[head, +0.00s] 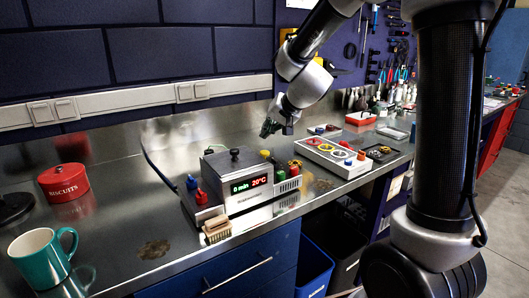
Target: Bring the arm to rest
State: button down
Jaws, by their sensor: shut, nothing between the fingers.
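My gripper (270,127) hangs from my arm at the upper middle of the head view, above the steel bench (115,235). It points down and to the left, and its fingers are shut with nothing between them. It appears in the air behind and above the grey device (247,190) with the lit display, apart from it. My arm reaches in from the top, and its dark lower part stands at the right.
A teal mug (38,262) and a red biscuit tin (64,183) stand at the left. A wooden brush (217,228) lies before the device. A white tray (330,157) with coloured rings sits right of it. Tools hang on the back wall. The bench's left middle is mostly clear.

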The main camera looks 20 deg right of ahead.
jog(key=shift+s+a+f, duration=0.1)
jog(key=shift+s, duration=0.05)
jog(key=s+f, duration=0.1)
jog(key=s+g, duration=0.1)
jog(key=s+f+g, duration=0.1)
jog(key=shift+s+a+f+n, duration=0.15)
jog(key=shift+s+f+n, duration=0.2)
jog(key=shift+n, duration=0.05)
jog(key=s+g, duration=0.1)
jog(key=s, duration=0.2)
jog(key=s+d+n, duration=0.1)
jog(key=s, duration=0.2)
jog(key=s+d+g, duration=0.1)
jog(key=s, duration=0.2)
jog(key=shift+d+f+n+g, duration=0.2)
jog(key=shift+n+g, duration=0.1)
jog(key=shift+n, duration=0.1)
jog(key=s+d+r+h, duration=0.1)
jog(key=s+d+r, duration=0.1)
jog(key=s+d, duration=0.2)
jog(key=s+d+r+n+h, duration=0.1)
jog(key=s+d, duration=0.3)
jog(key=s, duration=0.6)
jog(key=s+d+r+h, duration=0.1)
jog(key=s+d+r, duration=0.3)
jog(key=s, duration=0.3)
jog(key=shift+s+n+h, duration=0.25)
jog(key=shift+n+h, duration=0.05)
jog(key=shift+h, duration=0.1)
